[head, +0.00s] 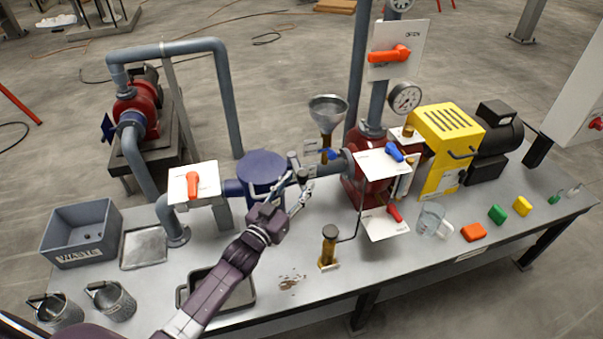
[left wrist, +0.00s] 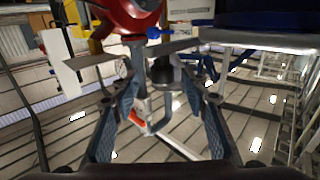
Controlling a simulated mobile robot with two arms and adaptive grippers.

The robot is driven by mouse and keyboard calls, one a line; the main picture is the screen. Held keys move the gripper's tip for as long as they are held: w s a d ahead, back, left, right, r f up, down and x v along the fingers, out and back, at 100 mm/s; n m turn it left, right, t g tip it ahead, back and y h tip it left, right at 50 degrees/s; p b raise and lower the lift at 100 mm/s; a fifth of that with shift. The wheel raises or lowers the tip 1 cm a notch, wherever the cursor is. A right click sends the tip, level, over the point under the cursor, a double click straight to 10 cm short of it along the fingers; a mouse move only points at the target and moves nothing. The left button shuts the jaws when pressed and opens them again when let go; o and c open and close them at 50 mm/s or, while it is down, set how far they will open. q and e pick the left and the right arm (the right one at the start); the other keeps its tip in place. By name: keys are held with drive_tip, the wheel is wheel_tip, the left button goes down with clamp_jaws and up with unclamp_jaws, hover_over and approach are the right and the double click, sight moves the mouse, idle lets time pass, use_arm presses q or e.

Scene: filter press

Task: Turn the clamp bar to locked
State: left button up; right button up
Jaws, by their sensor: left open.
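The blue round filter housing (head: 262,167) stands upright on the bench, with a grey pipe joining it to the red pump. A short dark bar with a rounded end (head: 293,161), which may be the clamp bar, shows at the housing's right edge. I cannot read its locked or unlocked position. My left gripper (head: 299,190) is at the right side of the housing, close to this bar, with its fingers apart. In the left wrist view the open fingers (left wrist: 165,98) have a dark and grey cylindrical part (left wrist: 163,75) beyond and between them; contact is unclear. My right gripper is out of view.
A white plate with an orange handle (head: 193,186) stands left of the housing. The grey funnel (head: 328,110), blue handle (head: 394,152) and red handle (head: 395,212) are to the right.

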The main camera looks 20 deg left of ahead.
sight(300, 180)
use_arm(q)
drive_tip(key=w, duration=0.3)
drive_tip(key=shift+w+d, duration=0.15)
drive_tip(key=shift+w, duration=0.05)
drive_tip(key=shift+w+d, duration=0.15)
drive_tip(key=shift+w, duration=0.15)
drive_tip(key=shift+f, duration=0.1)
clamp_jaws()
